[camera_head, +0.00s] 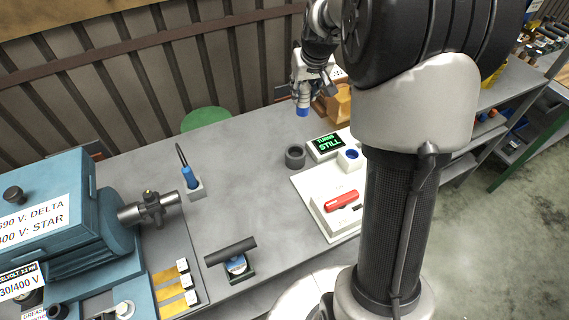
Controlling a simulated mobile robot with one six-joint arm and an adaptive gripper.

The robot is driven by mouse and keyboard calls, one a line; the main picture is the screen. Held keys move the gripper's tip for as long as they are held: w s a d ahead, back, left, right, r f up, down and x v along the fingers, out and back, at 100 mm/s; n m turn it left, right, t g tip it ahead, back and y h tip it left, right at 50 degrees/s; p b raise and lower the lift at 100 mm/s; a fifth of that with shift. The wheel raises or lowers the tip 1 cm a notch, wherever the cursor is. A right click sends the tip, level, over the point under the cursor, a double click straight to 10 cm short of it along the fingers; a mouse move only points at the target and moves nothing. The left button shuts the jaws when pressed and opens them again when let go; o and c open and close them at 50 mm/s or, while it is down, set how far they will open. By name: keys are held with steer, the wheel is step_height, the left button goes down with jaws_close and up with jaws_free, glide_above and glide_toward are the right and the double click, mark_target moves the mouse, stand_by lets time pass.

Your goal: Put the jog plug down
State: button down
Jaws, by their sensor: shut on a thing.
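My gripper (304,97) hangs at the upper middle, above the back part of the grey bench. It is shut on a small blue piece that I take for the jog plug (302,112). The plug's blue lower end points down, and the fingers hide its upper part. It looks held clear of the bench top. A dark grey round cup (295,157) stands on the bench below it. To the right of the cup is a white block with a blue ring (349,155), partly behind my arm.
A display reading "STILL" (328,145) and a white panel with a red handle (341,201) lie right of centre. A blue-handled tool (189,177) stands in a holder at left. A blue motor (70,225) fills the lower left. The bench middle (235,195) is clear.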

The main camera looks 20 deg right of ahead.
steer(key=shift+w+a+f, duration=0.35)
steer(key=shift+a+f, duration=0.4)
steer(key=shift+f, duration=0.1)
steer(key=shift+w+d+f+b, duration=0.1)
steer(key=shift+f+b, duration=1.35)
steer(key=shift+f, duration=3.15)
steer(key=shift+d+f+b, duration=0.1)
steer(key=shift+f+b, duration=1.3)
steer(key=shift+f, duration=3.2)
steer(key=shift+f, duration=0.25)
steer(key=c, duration=1.2)
jaws_free()
steer(key=shift+r, duration=0.1)
